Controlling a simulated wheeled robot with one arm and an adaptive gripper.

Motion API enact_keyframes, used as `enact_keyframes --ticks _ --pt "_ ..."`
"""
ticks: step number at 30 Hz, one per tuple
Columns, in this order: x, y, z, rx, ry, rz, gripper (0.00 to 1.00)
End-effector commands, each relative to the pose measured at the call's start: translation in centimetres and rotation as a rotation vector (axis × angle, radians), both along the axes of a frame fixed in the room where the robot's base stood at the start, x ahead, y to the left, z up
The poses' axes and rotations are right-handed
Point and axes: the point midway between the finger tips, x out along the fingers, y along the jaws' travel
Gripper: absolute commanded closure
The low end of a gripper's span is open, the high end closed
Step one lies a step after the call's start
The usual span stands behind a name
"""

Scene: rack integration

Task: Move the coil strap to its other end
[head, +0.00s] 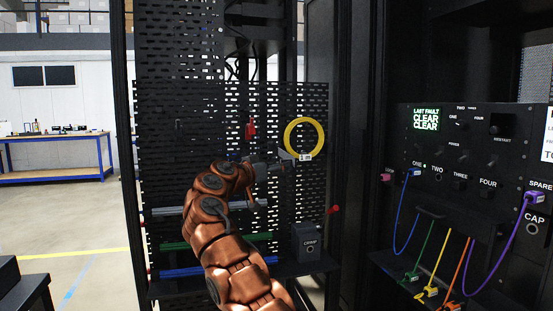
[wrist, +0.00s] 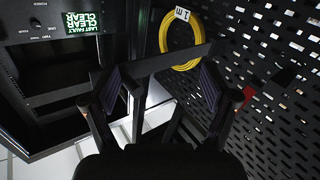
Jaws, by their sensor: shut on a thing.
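A yellow cable coil (head: 289,131) with a white label hangs on the black perforated panel, and shows at the top of the wrist view (wrist: 163,45). My gripper (head: 285,160) is at the coil's lower left in the head view. In the wrist view my gripper (wrist: 163,85) has its fingers on either side of a dark flat bar (wrist: 152,62), which appears to be the coil strap.
A red-handled item (head: 251,130) hangs left of the coil. A grey box marked CRIMP (head: 308,243) stands on the shelf below. A black control panel (head: 470,150) with coloured cables is at the right. Blue, green and grey bars cross the panel behind my arm.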

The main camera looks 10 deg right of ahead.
Motion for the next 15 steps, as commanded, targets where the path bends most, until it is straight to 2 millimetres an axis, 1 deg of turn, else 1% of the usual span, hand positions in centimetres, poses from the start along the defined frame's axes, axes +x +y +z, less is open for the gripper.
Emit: enact_keyframes --ticks 1,2,4,6,9,15 --pt "0.1 0.1 -0.6 0.003 0.011 0.003 0.37" --pt "-0.2 0.1 -0.1 0.003 0.006 0.003 0.34" --pt "-1.2 0.1 1.3 0.004 -0.009 -0.001 0.61" --pt "-2.2 0.4 2.5 0.001 -0.024 0.002 0.61" --pt "-3.1 0.7 3.5 0.0 -0.036 0.005 0.61" --pt "-3.4 0.5 3.9 0.001 -0.04 0.002 0.61"
